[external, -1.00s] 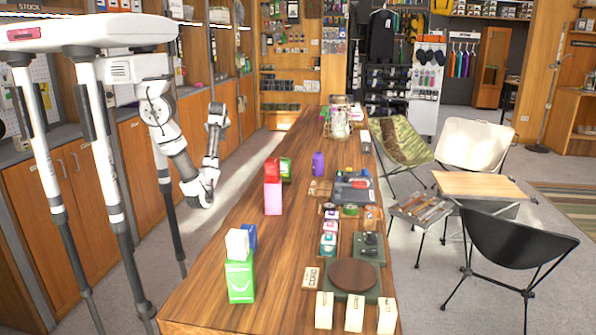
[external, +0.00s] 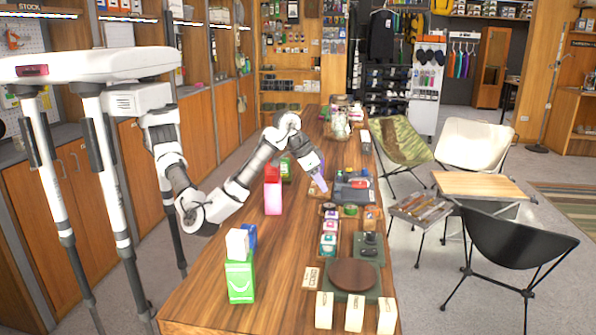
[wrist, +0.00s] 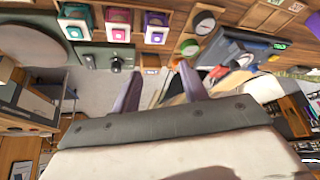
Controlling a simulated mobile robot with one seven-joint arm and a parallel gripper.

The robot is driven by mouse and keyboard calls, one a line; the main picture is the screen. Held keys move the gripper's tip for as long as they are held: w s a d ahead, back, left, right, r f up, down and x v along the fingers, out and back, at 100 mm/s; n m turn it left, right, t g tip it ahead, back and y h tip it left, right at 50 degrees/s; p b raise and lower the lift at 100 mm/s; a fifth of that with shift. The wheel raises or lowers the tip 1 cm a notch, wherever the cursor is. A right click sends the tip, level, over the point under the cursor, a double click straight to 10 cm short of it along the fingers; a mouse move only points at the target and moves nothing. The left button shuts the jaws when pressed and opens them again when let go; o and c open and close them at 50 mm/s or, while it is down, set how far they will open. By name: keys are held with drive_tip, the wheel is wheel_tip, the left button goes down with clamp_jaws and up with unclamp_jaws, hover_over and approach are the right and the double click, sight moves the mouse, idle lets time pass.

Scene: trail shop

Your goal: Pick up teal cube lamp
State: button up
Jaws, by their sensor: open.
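The teal cube lamp (external: 328,244) stands on the wooden counter, nearest the camera in a short row with a pink cube (external: 329,227) and a purple cube (external: 331,214). In the wrist view the teal cube lamp (wrist: 76,21) is at the upper left, with the pink cube (wrist: 118,25) and purple cube (wrist: 156,27) to its right. My gripper (external: 321,187) is over the counter, beyond the row and apart from the lamp. In the wrist view my gripper (wrist: 160,82) has its two fingers spread, with nothing held between them.
A round brown board (external: 353,274) on a green base lies near the cubes, with several cream blocks (external: 355,312) in front. A dark tray (external: 352,190) sits right of my gripper. Green and white boxes (external: 240,281) stand at the near left. The counter's near middle is clear.

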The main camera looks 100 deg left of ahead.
sight(327, 237)
drive_tip(key=d+m+h+b, duration=0.1)
drive_tip(key=d+m+h, duration=0.3)
drive_tip(key=d, duration=0.8)
drive_tip(key=shift+m+g+y, duration=0.3)
drive_tip(key=shift+m+y, duration=0.1)
drive_tip(key=shift+y, duration=0.3)
drive_tip(key=x, duration=0.8)
drive_tip(key=shift+s, duration=0.1)
drive_tip(key=shift+s+p+x, duration=0.15)
drive_tip(key=shift+p+x, duration=0.35)
drive_tip(key=shift+x, duration=1)
drive_tip(key=shift+s+p+x, duration=0.1)
drive_tip(key=shift+p+x, duration=0.35)
drive_tip(key=shift+x, duration=1.05)
drive_tip(key=shift+a, duration=0.1)
drive_tip(key=c, duration=0.7)
